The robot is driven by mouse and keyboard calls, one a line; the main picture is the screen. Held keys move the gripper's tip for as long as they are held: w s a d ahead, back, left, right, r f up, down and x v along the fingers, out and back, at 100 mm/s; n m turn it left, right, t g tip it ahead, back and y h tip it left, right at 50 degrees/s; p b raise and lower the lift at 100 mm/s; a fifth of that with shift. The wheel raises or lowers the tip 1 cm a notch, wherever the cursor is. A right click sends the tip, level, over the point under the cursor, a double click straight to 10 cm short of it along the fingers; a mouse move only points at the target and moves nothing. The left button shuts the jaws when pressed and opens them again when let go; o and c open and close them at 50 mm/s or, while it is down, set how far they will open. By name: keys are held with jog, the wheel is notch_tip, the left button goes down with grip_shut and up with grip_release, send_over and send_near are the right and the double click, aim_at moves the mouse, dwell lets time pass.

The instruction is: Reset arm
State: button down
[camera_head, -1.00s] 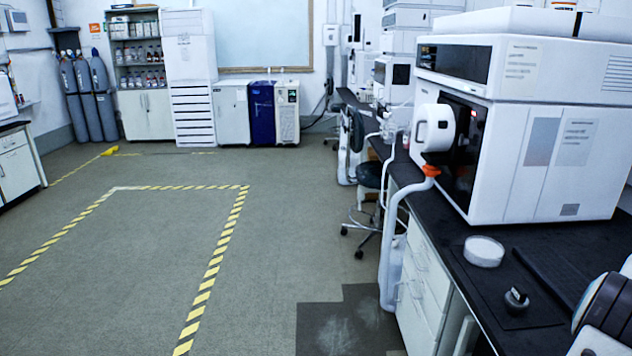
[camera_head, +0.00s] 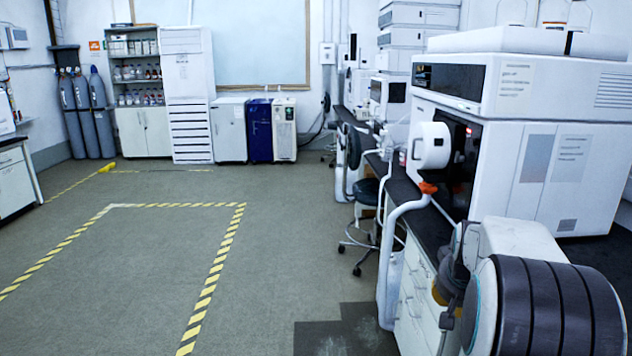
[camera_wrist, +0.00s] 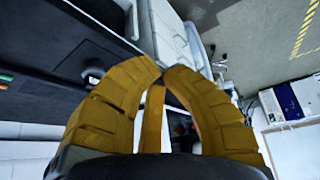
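In the wrist view, my gripper (camera_wrist: 162,74) shows its yellow-brown fingers bent inward, with the tips together and nothing visible between them. In the head view, my arm's thick dark joint and white link fill the lower right, over the front of the black bench (camera_head: 433,225). A small yellowish part of my gripper shows at the left end of the arm, beside the drawers. The rest of it is hidden there.
A large white instrument (camera_head: 545,130) stands on the bench behind my arm, with a white hose (camera_head: 392,240) in front. A stool (camera_head: 366,192) stands beside the bench.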

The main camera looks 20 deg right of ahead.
jog(key=s+a+n+y, duration=0.1)
jog(key=s+a+n, duration=0.15)
jog(key=a, duration=0.75)
jog(key=s+a+n+y, duration=0.1)
jog(key=s+a+n, duration=0.15)
jog(key=a, duration=0.65)
jog(key=s+a+f+n+g+y, duration=0.2)
jog(key=s+a+f+n, duration=0.15)
jog(key=s+a, duration=0.75)
notch_tip(320, 180, up, 16)
jog(key=s+d+t+p, duration=0.1)
jog(key=p, duration=1.3)
jog(key=shift+s+d+f+m+p, duration=0.15)
jog(key=shift+d+f+m+p, duration=0.05)
jog(key=shift+m+p, duration=0.15)
